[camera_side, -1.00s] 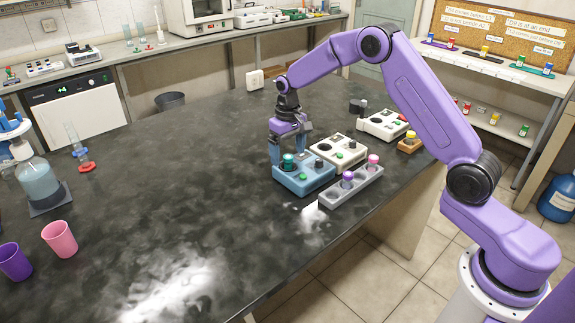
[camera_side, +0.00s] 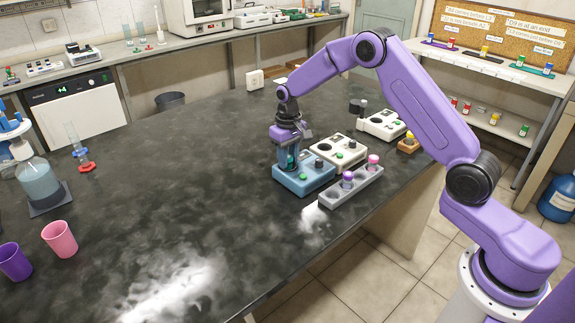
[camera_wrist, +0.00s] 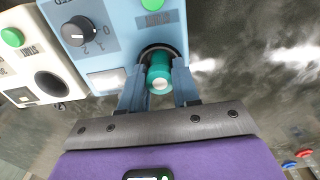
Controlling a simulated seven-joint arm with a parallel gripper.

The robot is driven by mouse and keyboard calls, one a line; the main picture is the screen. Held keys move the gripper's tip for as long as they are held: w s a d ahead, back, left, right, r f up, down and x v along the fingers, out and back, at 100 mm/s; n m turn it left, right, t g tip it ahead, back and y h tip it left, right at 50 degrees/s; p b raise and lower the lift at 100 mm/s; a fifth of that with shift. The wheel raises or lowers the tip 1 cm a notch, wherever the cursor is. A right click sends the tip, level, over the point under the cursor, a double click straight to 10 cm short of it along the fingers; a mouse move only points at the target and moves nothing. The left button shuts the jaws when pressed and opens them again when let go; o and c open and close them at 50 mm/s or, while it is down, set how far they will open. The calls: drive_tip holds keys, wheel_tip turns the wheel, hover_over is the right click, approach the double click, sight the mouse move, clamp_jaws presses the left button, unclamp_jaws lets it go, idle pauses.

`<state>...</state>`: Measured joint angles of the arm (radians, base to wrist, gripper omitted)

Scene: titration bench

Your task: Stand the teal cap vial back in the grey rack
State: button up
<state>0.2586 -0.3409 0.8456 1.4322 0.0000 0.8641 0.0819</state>
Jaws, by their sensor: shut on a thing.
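The teal cap vial (camera_wrist: 159,75) stands in the round well of the blue device, between my gripper's fingers in the wrist view. My gripper (camera_side: 288,160) is shut on it from above; in the side view the fingers mostly hide the vial. The blue device (camera_side: 309,182) has a green button and a dark knob; it also shows in the wrist view (camera_wrist: 110,15). The grey rack (camera_side: 350,190) lies to its right, near the bench's front edge. It holds a purple-capped vial (camera_side: 347,180) and a pink-capped vial (camera_side: 373,162), with an empty place between them.
A cream device (camera_side: 338,152) stands just behind the rack, and another (camera_side: 383,125) is farther back. A yellow-capped vial in a wooden block (camera_side: 408,143) is to the right. Pink (camera_side: 59,238) and purple (camera_side: 14,261) cups stand far left. The bench's middle is clear.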

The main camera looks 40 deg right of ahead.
drive_tip(key=shift+r, duration=2)
drive_tip(key=shift+r, duration=0.1)
drive_tip(key=shift+r, duration=0.3)
wheel_tip(320, 180, up, 6)
drive_tip(key=s+d+m, duration=0.4)
drive_tip(key=s+d, duration=1)
drive_tip(key=s, duration=0.1)
drive_tip(key=shift+s+d+f, duration=0.1)
drive_tip(key=shift+s+f, duration=0.05)
drive_tip(key=shift+f, duration=2.2)
drive_tip(key=shift+s+d+f, duration=0.1)
drive_tip(key=shift+f, duration=2.25)
drive_tip(key=shift+f, duration=1.45)
